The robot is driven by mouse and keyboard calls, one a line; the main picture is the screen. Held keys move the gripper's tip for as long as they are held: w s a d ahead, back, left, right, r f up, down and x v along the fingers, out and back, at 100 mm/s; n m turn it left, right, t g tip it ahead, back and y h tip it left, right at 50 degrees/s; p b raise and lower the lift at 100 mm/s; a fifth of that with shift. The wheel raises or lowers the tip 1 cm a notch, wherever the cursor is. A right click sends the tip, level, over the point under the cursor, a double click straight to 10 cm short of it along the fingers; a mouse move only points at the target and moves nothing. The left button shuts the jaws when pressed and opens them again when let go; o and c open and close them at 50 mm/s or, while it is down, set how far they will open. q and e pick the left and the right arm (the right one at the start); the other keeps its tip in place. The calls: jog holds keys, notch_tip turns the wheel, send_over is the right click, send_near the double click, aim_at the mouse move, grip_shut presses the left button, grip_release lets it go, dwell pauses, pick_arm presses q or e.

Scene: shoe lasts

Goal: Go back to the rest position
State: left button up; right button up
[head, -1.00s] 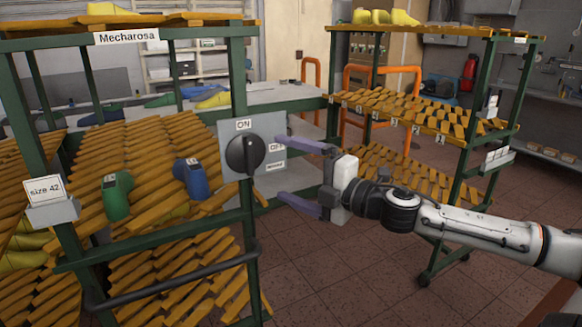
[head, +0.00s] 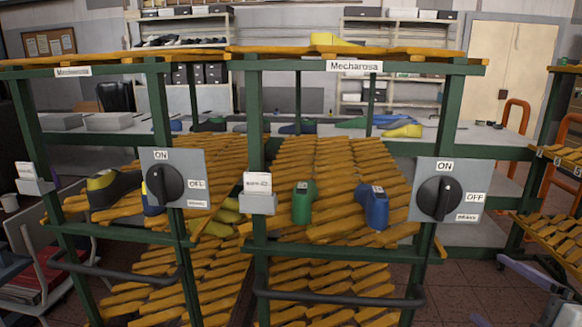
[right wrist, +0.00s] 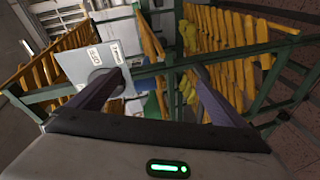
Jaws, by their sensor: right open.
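My right gripper (head: 492,290) shows only in part at the lower right of the head view. Its two purple fingers are apart, with nothing between them. It stands to the right of and below the right grey switch panel (head: 468,200), clear of its black knob (head: 439,198). In the right wrist view the open fingers (right wrist: 156,72) point towards the racks, with a grey panel (right wrist: 72,68) beyond the left finger. The knob's grip stands upright, in line with the ON label. My left gripper is not in view.
Two green-framed racks with orange slatted shelves fill the front. A green last (head: 303,203) and a blue last (head: 374,207) stand on the right rack. Another switch panel (head: 190,165) is on the left. Another rack (head: 560,215) stands at the right edge. Floor (head: 455,280) shows between.

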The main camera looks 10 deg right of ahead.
jog(key=s+a+f+m+g, duration=0.2)
jog(key=s+a+f+m, duration=0.15)
jog(key=f, duration=0.45)
jog(key=s+a+f+m+g, duration=0.1)
jog(key=s+a+f+m, duration=0.1)
jog(key=s+f, duration=0.35)
jog(key=s+a+f+m+g, duration=0.2)
jog(key=s+a+f+m, duration=0.1)
jog(key=f, duration=0.6)
jog(key=s+a+f+m+g+y, duration=0.1)
jog(key=s+a+f, duration=0.3)
jog(key=a, duration=0.6)
jog(key=s+a+f+m+g+y, duration=0.1)
jog(key=s+a+f+m, duration=0.2)
jog(key=a, duration=0.7)
notch_tip(320, 180, down, 2)
jog(key=shift+s+g, duration=0.3)
jog(key=shift+s, duration=0.2)
